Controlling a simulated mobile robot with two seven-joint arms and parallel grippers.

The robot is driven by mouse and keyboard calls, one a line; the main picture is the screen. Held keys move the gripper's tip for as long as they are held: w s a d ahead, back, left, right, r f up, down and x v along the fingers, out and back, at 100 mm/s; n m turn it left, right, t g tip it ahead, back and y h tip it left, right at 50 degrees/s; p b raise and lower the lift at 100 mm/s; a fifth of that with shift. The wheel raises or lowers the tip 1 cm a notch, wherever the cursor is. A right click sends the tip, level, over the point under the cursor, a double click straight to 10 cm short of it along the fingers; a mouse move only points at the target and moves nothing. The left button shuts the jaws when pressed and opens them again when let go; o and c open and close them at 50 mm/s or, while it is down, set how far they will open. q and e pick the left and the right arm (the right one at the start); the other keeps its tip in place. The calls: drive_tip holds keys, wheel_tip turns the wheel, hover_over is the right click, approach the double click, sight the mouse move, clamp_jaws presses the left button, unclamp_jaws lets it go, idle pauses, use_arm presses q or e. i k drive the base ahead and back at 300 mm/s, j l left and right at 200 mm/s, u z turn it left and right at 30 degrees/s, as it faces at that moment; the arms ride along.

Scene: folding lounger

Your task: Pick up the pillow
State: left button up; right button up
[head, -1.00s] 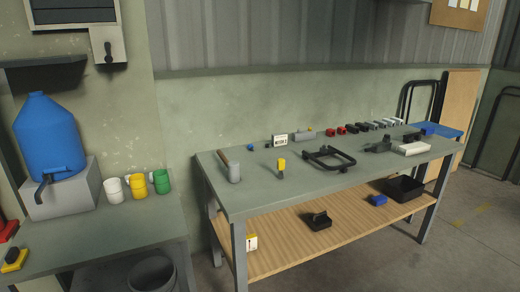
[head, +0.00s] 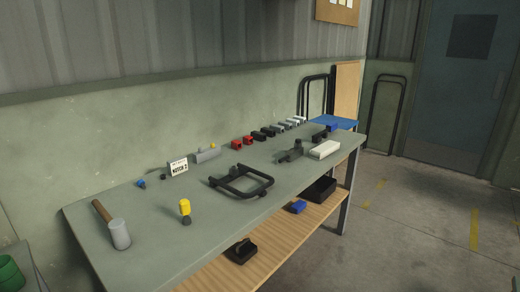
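I cannot make out a pillow for certain in the head view. A white, block-like thing (head: 325,150) lies at the far right end of the workbench; I cannot tell whether it is soft. Beyond the bench's far end, a blue flat surface (head: 346,124) shows beside a black tubular frame (head: 303,98), partly hidden by the bench and the things on it. Neither of my grippers is in view.
The grey workbench (head: 140,222) fills the middle, carrying a mallet (head: 119,233), a yellow-topped tool (head: 185,211), a black frame (head: 243,181) and a row of small blocks (head: 258,135). Its lower wooden shelf (head: 215,270) holds bins. Open concrete floor (head: 420,220) lies to the right.

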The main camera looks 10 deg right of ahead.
sight(323, 151)
drive_tip(key=i+l+z, duration=0.1)
drive_tip(key=i+z, duration=0.15)
drive_tip(key=z, duration=0.15)
drive_tip(key=i+z, duration=0.2)
drive_tip(key=z, duration=0.15)
drive_tip(key=i+z, duration=0.25)
drive_tip(key=z, duration=0.15)
drive_tip(key=i+l+z, duration=0.1)
drive_tip(key=i+z, duration=0.35)
drive_tip(key=i, duration=0.75)
drive_tip(key=i+l+u, duration=0.1)
drive_tip(key=i+u, duration=0.3)
drive_tip(key=i+l+u, duration=0.25)
drive_tip(key=i+u, duration=0.15)
drive_tip(key=i, duration=0.15)
drive_tip(key=i+l+u, duration=0.1)
drive_tip(key=u, duration=0.3)
drive_tip(key=i+l+u, duration=0.1)
drive_tip(key=u, duration=0.25)
drive_tip(key=l+u, duration=0.25)
drive_tip(key=u, duration=0.15)
